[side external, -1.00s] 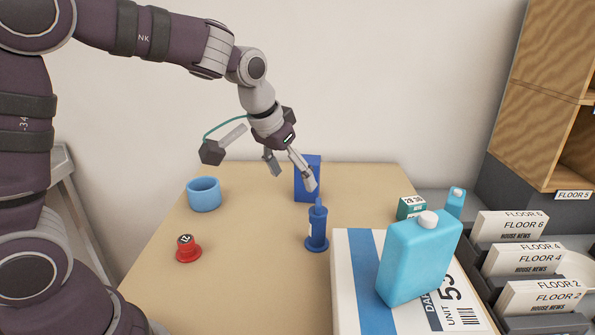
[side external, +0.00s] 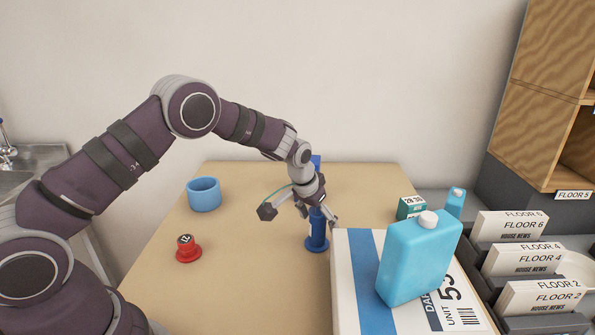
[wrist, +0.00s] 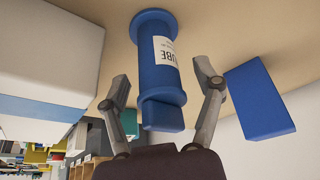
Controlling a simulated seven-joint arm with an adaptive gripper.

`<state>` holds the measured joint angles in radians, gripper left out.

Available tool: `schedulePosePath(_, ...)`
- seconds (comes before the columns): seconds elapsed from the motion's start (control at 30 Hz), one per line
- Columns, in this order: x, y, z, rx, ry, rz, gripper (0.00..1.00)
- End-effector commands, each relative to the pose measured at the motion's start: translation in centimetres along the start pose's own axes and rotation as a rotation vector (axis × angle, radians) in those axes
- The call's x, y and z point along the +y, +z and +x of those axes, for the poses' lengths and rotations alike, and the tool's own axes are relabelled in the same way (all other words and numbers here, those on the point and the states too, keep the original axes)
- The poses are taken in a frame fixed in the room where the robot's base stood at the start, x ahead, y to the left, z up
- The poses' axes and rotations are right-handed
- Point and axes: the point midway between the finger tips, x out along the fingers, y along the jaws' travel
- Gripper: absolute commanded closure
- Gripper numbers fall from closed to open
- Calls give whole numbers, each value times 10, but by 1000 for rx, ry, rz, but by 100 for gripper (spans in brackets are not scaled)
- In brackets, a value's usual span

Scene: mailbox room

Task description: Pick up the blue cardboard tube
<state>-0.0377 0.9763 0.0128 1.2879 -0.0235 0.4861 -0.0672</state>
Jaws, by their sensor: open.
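The blue cardboard tube (side external: 317,233) stands upright on the table, with a wide base. My gripper (side external: 318,212) is at the tube's upper part in the side view. In the wrist view my gripper (wrist: 163,85) is open, with one finger on each side of the tube and a visible gap on both sides. The gripper hides part of the tube's top in the side view.
A blue box (wrist: 260,97) stands close beside one finger. A white parcel (side external: 357,290) with a light-blue jug (side external: 418,258) is to the right. A light-blue cup (side external: 204,195) and a red stamp (side external: 188,249) are left. The table (side external: 250,280) is clear at front left.

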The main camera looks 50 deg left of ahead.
Motion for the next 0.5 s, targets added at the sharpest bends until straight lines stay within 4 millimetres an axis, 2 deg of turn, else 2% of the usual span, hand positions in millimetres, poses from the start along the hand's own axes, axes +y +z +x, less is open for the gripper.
schedulePosePath(0.13,0,0,0,0,0,0,35)
schedulePosePath(0.5,0,0,-1,0,0,0,83)
